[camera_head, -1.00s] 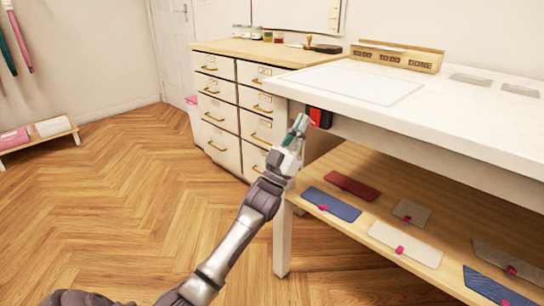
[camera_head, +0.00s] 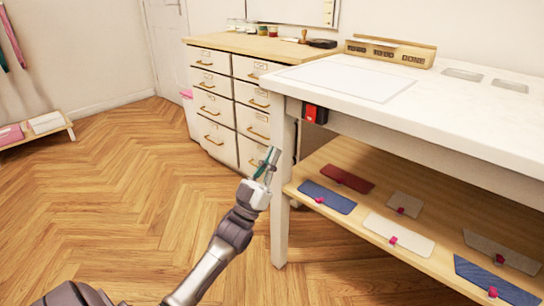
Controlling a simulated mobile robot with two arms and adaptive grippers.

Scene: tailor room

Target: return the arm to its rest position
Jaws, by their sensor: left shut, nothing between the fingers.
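My left arm comes in from the bottom left. Its gripper (camera_head: 267,163) is shut and empty, its fingers pointing up. In the picture it sits just left of the white table's front leg, over the lower drawers and floor, apart from the red and black switch (camera_head: 315,113) under the table edge. My right gripper is not in view.
The white worktable (camera_head: 460,115) stands at the right, with a wooden lower shelf (camera_head: 300,180) bearing several fabric swatches. A drawer cabinet (camera_head: 215,105) stands behind. A low bench (camera_head: 68,124) is far left. The wooden floor (camera_head: 110,190) at the left is clear.

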